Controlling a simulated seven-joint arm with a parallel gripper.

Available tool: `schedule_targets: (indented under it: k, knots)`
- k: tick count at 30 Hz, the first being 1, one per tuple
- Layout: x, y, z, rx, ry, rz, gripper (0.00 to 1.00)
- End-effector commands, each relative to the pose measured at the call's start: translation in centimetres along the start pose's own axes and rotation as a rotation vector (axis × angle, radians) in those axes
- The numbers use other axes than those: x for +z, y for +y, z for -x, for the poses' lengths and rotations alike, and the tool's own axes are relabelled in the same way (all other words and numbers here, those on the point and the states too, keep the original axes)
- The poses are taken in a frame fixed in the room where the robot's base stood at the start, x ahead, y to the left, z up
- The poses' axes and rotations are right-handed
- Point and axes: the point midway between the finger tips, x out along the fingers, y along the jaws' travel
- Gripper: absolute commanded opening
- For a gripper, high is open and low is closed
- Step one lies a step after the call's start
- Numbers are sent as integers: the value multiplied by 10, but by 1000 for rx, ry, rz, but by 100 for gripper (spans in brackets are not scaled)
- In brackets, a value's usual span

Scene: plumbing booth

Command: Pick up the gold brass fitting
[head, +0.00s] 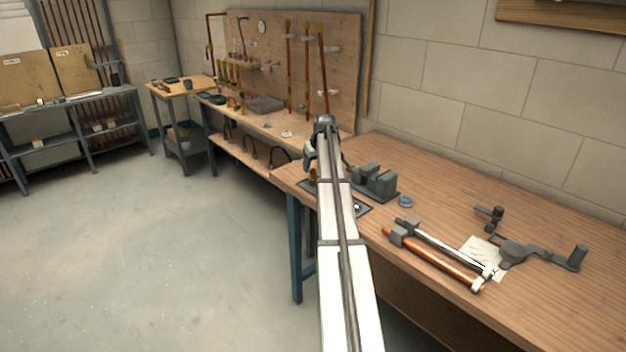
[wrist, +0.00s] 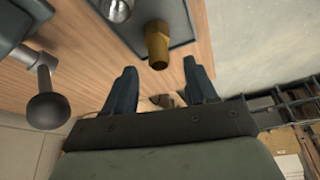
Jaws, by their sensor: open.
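The gold brass fitting (wrist: 158,44) shows in the wrist view at the top centre, on a dark flat mat or tray (wrist: 182,22). It has a hex-like end facing the camera. My gripper (wrist: 160,66) is open, its two dark fingers apart, with nothing between them. The fitting lies just beyond the fingertips, roughly in line with the gap; I see no contact. In the head view a small gold spot, likely the fitting (head: 313,174), shows beside my arm at the bench's near left edge. My arm hides much of the gripper there.
A grey vise (head: 375,182) stands right of my arm; its round-ended handle (wrist: 47,108) is left of my gripper in the wrist view. A silver round part (wrist: 117,8) lies near the fitting. A blue ring (head: 406,201), copper pipe (head: 435,262) and bender (head: 540,255) lie farther right.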

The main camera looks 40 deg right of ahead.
Motion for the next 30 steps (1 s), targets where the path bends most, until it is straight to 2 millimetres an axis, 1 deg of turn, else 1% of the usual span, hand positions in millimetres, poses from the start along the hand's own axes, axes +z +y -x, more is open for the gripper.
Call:
schedule_targets:
  k: [3, 7, 10, 15, 17, 30]
  knots:
    - [4, 1, -18, -2, -3, 0, 57]
    - [2, 1, -32, -1, -1, 0, 57]
    - [3, 0, -37, -1, -1, 0, 57]
    - [3, 0, -36, -1, -1, 0, 57]
    - [3, 0, -36, -1, -1, 0, 52]
    - [3, 1, -36, -1, -1, 0, 10]
